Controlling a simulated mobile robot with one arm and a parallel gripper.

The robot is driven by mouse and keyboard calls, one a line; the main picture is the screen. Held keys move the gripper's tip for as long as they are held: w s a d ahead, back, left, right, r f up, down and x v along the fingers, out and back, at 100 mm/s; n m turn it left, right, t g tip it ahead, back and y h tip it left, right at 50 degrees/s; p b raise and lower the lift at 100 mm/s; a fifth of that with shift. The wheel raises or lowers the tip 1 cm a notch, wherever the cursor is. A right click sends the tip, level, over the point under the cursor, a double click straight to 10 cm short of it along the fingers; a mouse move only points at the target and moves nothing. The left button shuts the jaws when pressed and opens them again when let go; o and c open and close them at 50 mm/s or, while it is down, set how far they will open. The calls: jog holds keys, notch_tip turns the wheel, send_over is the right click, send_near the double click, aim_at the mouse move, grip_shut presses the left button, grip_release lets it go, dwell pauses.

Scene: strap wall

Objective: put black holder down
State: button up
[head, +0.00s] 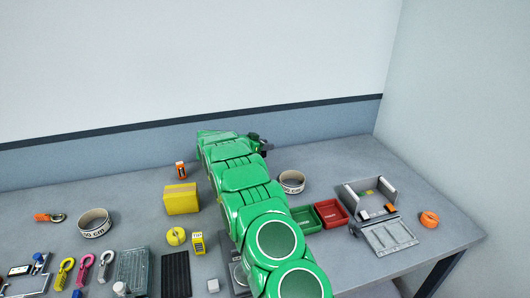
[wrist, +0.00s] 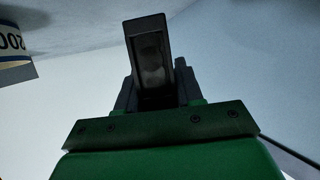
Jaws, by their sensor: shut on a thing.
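My green arm reaches away from me across the table in the head view, and my gripper (head: 258,145) is at its far end, near the back wall. In the wrist view my gripper (wrist: 155,95) is shut on the black holder (wrist: 150,50), a dark block with a long hollow in its face. The holder's lower end is between the dark fingers. In the head view the holder is too small and too covered by the arm to tell apart from the gripper. I cannot tell whether it touches the table.
Right of the arm stand a white strap roll (head: 291,182), a green tray (head: 305,219), a red tray (head: 330,213), a grey open box (head: 368,193) and an orange roll (head: 429,219). Left of it are a yellow box (head: 181,199) and an orange item (head: 181,170). The back right tabletop is clear.

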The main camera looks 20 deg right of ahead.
jog(key=shift+w+f, duration=0.15)
jog(key=shift+f, duration=1.55)
jog(key=shift+f, duration=0.1)
jog(key=o, duration=1.1)
jog(key=v, duration=1.2)
jog(key=shift+r, duration=0.25)
